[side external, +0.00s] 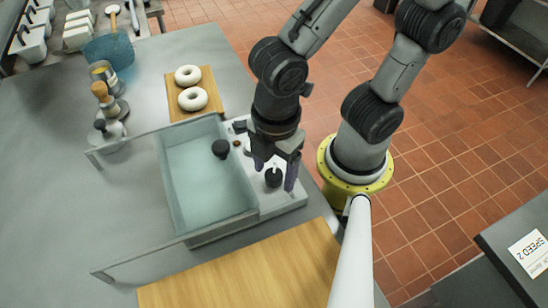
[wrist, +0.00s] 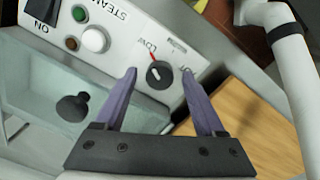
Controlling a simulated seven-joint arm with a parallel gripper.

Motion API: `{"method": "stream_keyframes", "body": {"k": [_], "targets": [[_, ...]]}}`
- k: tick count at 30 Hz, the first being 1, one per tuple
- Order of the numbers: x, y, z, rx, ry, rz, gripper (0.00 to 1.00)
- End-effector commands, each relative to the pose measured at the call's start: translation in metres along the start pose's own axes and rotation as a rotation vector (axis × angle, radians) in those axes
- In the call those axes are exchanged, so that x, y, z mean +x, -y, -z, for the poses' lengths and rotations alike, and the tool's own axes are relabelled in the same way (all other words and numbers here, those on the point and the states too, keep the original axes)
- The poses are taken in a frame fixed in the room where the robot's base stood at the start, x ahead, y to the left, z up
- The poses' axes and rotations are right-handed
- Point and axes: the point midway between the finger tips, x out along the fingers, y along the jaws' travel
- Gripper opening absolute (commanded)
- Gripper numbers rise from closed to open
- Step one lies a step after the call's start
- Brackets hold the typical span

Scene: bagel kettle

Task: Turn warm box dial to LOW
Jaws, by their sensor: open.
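The dial (wrist: 159,75) is a round black knob with a pale pointer mark, on a white panel (wrist: 205,22) in the wrist view. A "LOW" label and a red line lie at its upper edge. Another label is partly covered by the right finger. My gripper (wrist: 159,72) is open, with one purple fingertip on each side of the dial and gaps between; contact is not visible. In the side external view my gripper (side external: 274,177) points down over the panel, and the dark dial (side external: 273,180) shows between its fingers.
A water-filled basin (side external: 253,190) with a black knob-like object (side external: 220,148) adjoins the panel. A green button (wrist: 80,13) and white button (wrist: 95,40) sit near "STEAM". A wooden board (side external: 240,275) lies in front; two white rings (side external: 193,99) lie on another board behind.

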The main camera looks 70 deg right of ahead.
Motion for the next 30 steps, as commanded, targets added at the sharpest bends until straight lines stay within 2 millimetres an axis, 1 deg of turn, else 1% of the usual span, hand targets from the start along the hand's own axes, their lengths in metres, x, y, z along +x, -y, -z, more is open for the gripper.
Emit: {"method": "stream_keyframes", "body": {"k": [2,5,8,15,18,21,24,30], "targets": [[-0.005,0.0,0.001,0.0,-0.004,-0.002,0.72],[-0.019,-0.001,0.002,0.0,-0.007,-0.003,0.72],[-0.039,-0.001,0.002,0.0,-0.009,-0.003,0.72],[-0.092,-0.001,0.002,0.0,-0.009,-0.003,0.72],[-0.11,0.0,0.001,0.0,-0.007,-0.003,0.72],[-0.123,0.0,0.001,0.0,-0.006,-0.002,0.72],[-0.132,0.0,0.001,-0.001,-0.005,-0.002,0.72],[-0.138,0.0,0.0,-0.001,-0.002,-0.001,0.72]]}}
